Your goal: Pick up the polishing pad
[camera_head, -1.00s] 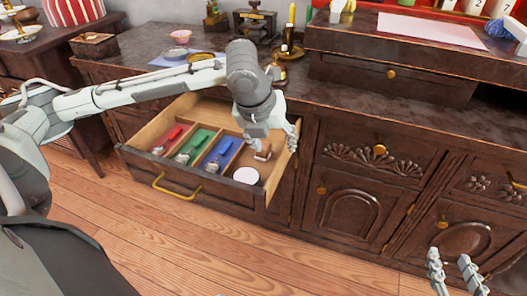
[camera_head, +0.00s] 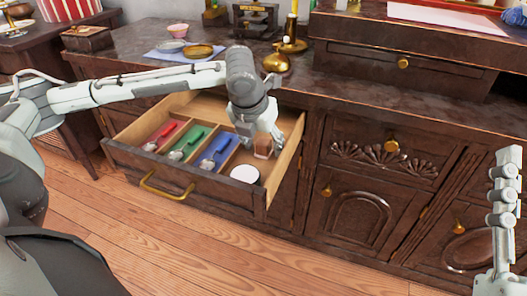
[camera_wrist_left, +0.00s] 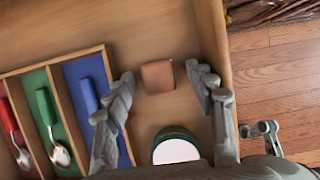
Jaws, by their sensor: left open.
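The polishing pad appears to be the small brown block (camera_head: 264,149) in the right compartment of the open drawer (camera_head: 205,185). It also shows in the left wrist view (camera_wrist_left: 157,76), flat on the drawer floor. My left gripper (camera_head: 262,143) is open and reaches down into the drawer. In the left wrist view its fingers (camera_wrist_left: 160,74) stand on either side of the block, with gaps to both sides. My right gripper (camera_head: 507,170) is at the right edge of the head view, seen edge-on; its opening is unclear.
A round tin with a white top (camera_head: 244,174) sits close to the block, near the drawer front. Red (camera_head: 160,135), green (camera_head: 187,143) and blue (camera_head: 214,150) compartments with utensils lie left. The drawer's right wall (camera_wrist_left: 215,40) is close to one finger. The countertop (camera_head: 350,84) overhangs behind.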

